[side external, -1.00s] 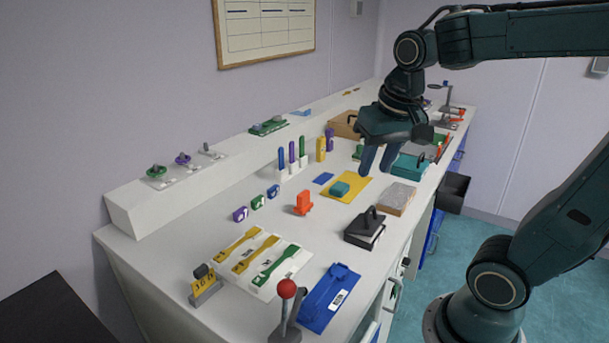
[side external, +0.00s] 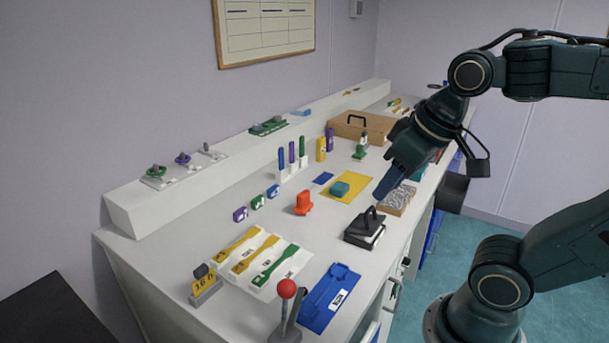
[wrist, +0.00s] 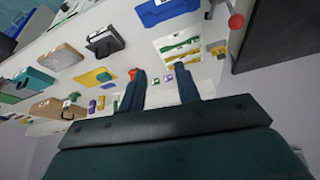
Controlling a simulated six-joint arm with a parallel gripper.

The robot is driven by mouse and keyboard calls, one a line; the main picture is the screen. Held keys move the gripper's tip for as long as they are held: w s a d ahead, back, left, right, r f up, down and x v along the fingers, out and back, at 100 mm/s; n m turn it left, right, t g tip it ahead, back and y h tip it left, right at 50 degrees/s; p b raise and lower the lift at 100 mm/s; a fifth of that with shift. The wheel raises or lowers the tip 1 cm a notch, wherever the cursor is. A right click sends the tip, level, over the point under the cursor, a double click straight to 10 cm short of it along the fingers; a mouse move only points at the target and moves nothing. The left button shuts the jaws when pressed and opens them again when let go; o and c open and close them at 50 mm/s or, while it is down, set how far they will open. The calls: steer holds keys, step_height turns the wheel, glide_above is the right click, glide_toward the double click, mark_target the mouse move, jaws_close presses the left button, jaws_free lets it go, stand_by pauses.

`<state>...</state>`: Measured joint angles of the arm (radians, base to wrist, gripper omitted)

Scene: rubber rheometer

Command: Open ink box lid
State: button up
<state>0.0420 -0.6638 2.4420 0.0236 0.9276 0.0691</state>
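A black box with a raised handle on its lid (side external: 364,230), which looks like the ink box, stands near the front edge of the bench. The lid looks down, with a pale layer showing below it. It also shows in the wrist view (wrist: 104,42), at the upper left. My gripper (side external: 381,193) is tilted in the air above and behind this box, apart from it. In the wrist view my two fingers (wrist: 160,74) are spread with nothing between them.
A grey speckled block (side external: 397,200) is close behind the black box. A yellow mat (side external: 352,196) with a teal block (side external: 340,188) and an orange stamp-like piece (side external: 303,203) lie to the left. A blue tray (side external: 328,300) and a red-knobbed lever (side external: 287,290) are nearer the camera.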

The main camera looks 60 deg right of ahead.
steer(key=shift+c, duration=0.4)
jaws_close()
steer(key=w+d+f+m+g, duration=0.2)
steer(key=d+f+m, duration=0.3)
steer(key=d+m, duration=0.5)
steer(key=w+d+f+m+g, duration=0.2)
steer(key=d+f+m, duration=0.3)
steer(key=m, duration=1.9)
steer(key=d+g, duration=0.1)
steer(key=d, duration=0.4)
steer(key=shift+w+f+m, duration=0.3)
steer(key=shift+w+f, duration=0.05)
